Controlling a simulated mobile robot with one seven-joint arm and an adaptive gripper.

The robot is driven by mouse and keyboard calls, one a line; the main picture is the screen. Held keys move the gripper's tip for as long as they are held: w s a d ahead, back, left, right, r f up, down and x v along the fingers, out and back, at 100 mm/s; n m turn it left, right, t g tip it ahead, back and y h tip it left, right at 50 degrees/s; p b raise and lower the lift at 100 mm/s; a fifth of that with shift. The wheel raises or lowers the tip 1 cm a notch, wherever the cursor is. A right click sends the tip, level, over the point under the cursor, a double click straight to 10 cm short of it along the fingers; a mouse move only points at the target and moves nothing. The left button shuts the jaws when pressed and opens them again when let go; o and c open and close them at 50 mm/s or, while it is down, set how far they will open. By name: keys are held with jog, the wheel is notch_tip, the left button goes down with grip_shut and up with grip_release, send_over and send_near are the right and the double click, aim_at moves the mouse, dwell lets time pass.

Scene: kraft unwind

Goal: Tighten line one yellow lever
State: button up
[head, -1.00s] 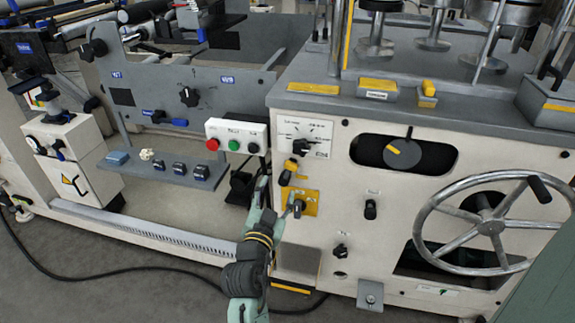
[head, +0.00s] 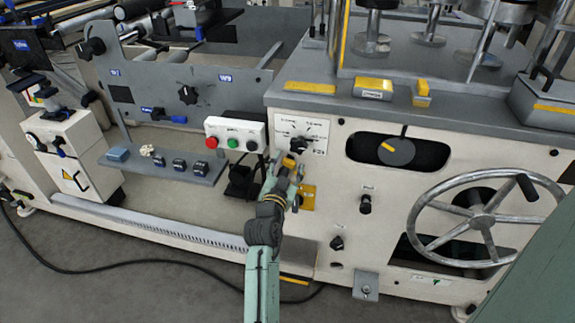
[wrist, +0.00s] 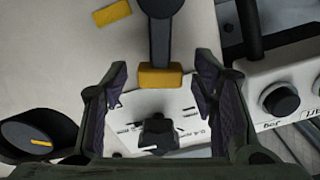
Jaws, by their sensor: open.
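The yellow lever is a dark grey arm with a yellow block at its end (wrist: 160,78). In the wrist view it reaches down from the top edge, and its yellow end lies between the fingers with a gap on each side. In the head view its yellow tip (head: 288,162) shows at the front of the cream machine, just below a black dial knob, with the rest mostly hidden by my gripper. My gripper (head: 284,172) is open around the lever's end and does not appear to touch it.
The black knob (wrist: 160,133) on a white scale plate is close by. A control box (head: 236,134) with red and green buttons stands just left. A yellow plate (head: 308,198) sits below right, and a large handwheel (head: 480,220) farther right.

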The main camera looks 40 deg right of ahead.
jog(key=shift+c, duration=0.3)
grip_shut()
dwell(0.4)
